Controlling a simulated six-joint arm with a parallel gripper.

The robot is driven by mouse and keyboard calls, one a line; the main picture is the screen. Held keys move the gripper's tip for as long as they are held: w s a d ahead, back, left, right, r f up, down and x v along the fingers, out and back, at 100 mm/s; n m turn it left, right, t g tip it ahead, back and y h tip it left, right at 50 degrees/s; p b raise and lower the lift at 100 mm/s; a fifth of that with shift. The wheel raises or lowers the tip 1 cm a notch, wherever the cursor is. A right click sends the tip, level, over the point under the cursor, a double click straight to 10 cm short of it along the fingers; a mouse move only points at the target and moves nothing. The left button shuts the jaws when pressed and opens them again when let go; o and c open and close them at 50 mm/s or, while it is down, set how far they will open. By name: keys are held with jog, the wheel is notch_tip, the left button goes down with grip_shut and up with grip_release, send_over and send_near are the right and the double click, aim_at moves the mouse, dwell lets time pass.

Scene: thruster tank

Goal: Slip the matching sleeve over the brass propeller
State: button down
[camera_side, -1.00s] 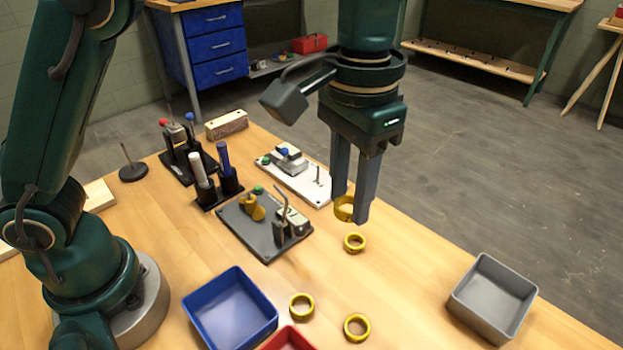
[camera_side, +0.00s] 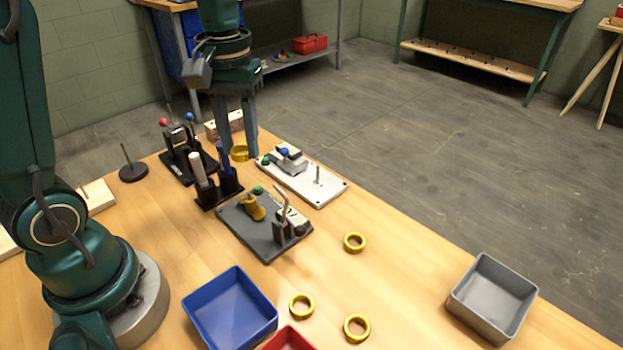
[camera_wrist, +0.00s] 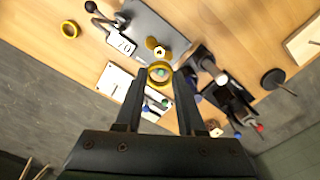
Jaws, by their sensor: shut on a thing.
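The brass propeller (camera_side: 252,208) sits on the dark grey plate (camera_side: 250,238), beside a lever clamp. It also shows in the wrist view (camera_wrist: 154,45), just beyond the held ring. My gripper (camera_side: 234,153) is shut on a yellow ring-shaped sleeve (camera_side: 241,155), which also shows between the fingertips in the wrist view (camera_wrist: 152,78). My gripper holds it above the table's far part, behind the grey plate and apart from the propeller. Several similar sleeves lie loose on the table: one right of the grey plate (camera_side: 354,242) and others nearer the front (camera_side: 301,306), (camera_side: 357,327).
A white fixture plate (camera_side: 325,189) with a pin stands right of my gripper. A black holder (camera_side: 218,190) with white and blue upright handles and a black stand with red and blue knobs (camera_side: 182,163) are close. Blue (camera_side: 268,322), red and grey (camera_side: 492,322) bins stand in front.

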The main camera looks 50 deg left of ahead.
jog(key=shift+f, duration=4.05)
jog(key=shift+f, duration=0.5)
jog(key=shift+f, duration=0.35)
jog(key=shift+f, duration=0.35)
jog(key=shift+c, duration=2.2)
grip_release()
jog(key=shift+r, duration=0.1)
jog(key=shift+r, duration=4.5)
